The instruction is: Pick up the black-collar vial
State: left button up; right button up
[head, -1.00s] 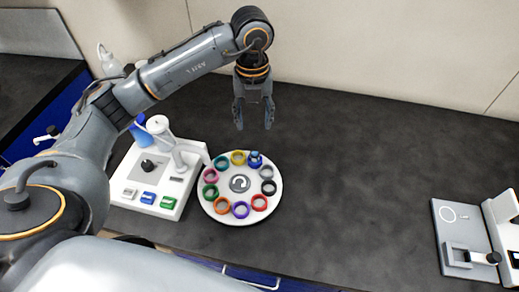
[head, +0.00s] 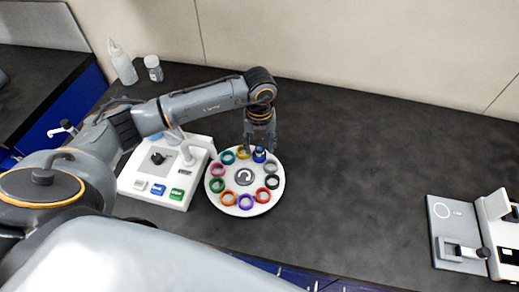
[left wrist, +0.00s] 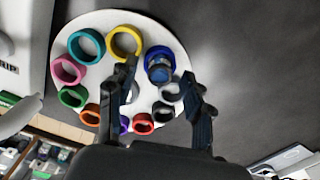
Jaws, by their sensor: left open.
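A round white carousel (head: 229,203) carries a ring of coloured collars; it also shows in the left wrist view (left wrist: 75,28). The black collar (head: 271,181) is on its right side, between the grey and red ones. In the left wrist view the black collar (left wrist: 162,112) is partly hidden near my finger, and I cannot tell whether a vial sits in it. One vial (left wrist: 160,70) with a dark blue top stands clearly in the blue collar. My left gripper (head: 260,146) is open and empty, pointing down over the carousel's back edge near that vial.
A white device (head: 160,170) with coloured buttons stands left of the carousel, under my left arm. A squeeze bottle (head: 122,65) and a small jar (head: 153,68) stand at the back left. A grey and white device (head: 460,235) is far right. The bench between is clear.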

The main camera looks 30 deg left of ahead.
pick_arm(q)
jog(key=c, duration=1)
jog(key=shift+c, duration=0.2)
jog(key=shift+r, duration=0.15)
